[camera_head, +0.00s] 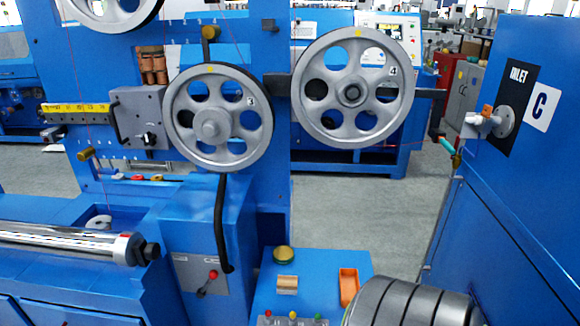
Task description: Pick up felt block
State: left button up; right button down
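A small tan block (286,284), which looks like the felt block, lies on the blue machine top (325,262) at the bottom centre. It sits on or against a paler piece; I cannot tell which. Neither of my grippers shows in the head view, and nothing covers the block.
A round olive-gold piece (283,254) lies behind the block and an orange tray (348,286) to its right. Small coloured knobs (293,316) stand in front. A large grey ribbed cylinder (408,303) fills the lower right. Spoked pulleys (217,118) and (353,88) hang above.

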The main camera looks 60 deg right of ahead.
aim_at(285, 285)
jog(key=l+z, duration=0.1)
jog(key=z, duration=1.7)
